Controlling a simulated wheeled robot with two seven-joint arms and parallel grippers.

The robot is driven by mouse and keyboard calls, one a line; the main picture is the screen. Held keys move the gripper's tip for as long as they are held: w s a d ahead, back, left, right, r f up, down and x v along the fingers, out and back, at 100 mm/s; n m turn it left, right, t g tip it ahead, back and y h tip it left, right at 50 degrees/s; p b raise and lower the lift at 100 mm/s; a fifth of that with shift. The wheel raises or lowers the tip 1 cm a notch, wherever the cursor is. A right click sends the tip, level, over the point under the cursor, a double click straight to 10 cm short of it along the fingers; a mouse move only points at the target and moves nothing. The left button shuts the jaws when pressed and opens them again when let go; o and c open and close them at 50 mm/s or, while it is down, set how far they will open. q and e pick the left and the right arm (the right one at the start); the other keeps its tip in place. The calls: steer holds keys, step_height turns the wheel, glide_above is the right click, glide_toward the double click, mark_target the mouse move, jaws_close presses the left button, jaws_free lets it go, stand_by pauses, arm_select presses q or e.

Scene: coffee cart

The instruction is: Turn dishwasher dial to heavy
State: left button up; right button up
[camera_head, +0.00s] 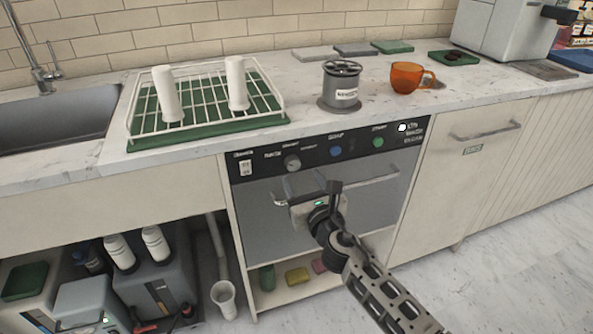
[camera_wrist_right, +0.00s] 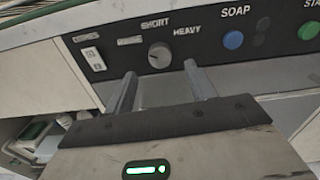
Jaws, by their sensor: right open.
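The dishwasher (camera_head: 256,203) is built in under the counter, with a dark control panel along its top. Its round grey dial (camera_head: 292,162) sits on the left part of the panel. In the right wrist view the dial (camera_wrist_right: 160,55) has SHORT printed above it and HEAVY to its right; its pointer setting is too small to read surely. My right gripper (camera_head: 308,191) is open and empty, in front of the dishwasher door just below the dial. In the wrist view its two fingers (camera_wrist_right: 160,85) point up toward the panel on either side of the dial, apart from it. My left gripper is not in view.
A horizontal door handle (camera_head: 365,182) lies close to my right gripper. A white switch (camera_head: 245,168) is left of the dial; blue (camera_head: 335,151) and green (camera_head: 378,143) buttons are right. A dish rack (camera_head: 205,105), grey canister (camera_head: 342,85) and orange mug (camera_head: 407,77) stand above.

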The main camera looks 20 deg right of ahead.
mark_target(294, 166)
steer(key=w+b, duration=0.1)
steer(key=w, duration=0.4)
steer(key=shift+a, duration=0.1)
steer(key=c, duration=1)
